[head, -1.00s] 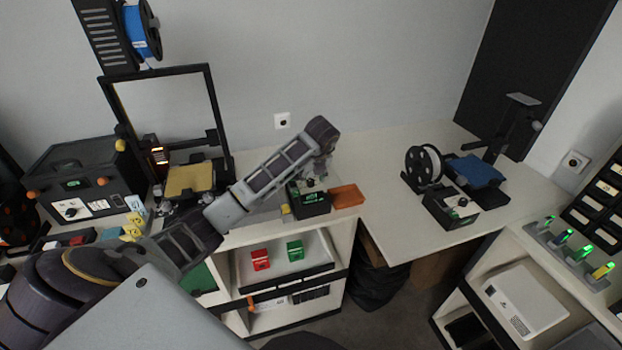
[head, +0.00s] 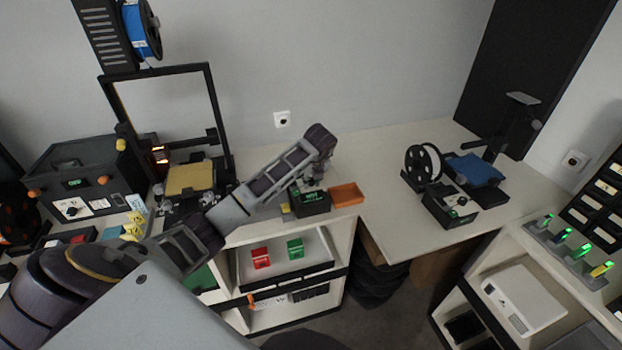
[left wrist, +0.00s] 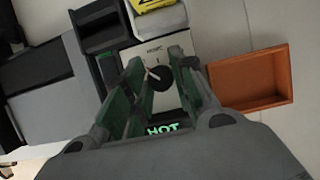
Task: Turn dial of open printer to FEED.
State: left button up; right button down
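My left gripper (head: 312,184) is over a small black control box (head: 314,205) on the left bench. In the left wrist view the gripper (left wrist: 166,72) points down at the box's pale panel (left wrist: 180,45). Its green-padded fingers stand apart on either side of a round black dial (left wrist: 161,79) with a pale pointer. I cannot tell whether they touch it. The pointer leans to the upper left, towards a small label that is too blurred to read surely. A green display (left wrist: 163,129) below the dial reads HOT. My right gripper is not in view.
An orange tray (head: 347,194) lies just right of the box. An open-frame printer (head: 212,90) with a yellow bed stands to the left, beside a dark closed machine (head: 85,170). Another printer with a blue bed (head: 478,169) stands at the right.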

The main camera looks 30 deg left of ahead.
pick_arm(q)
jog(key=shift+c, duration=0.8)
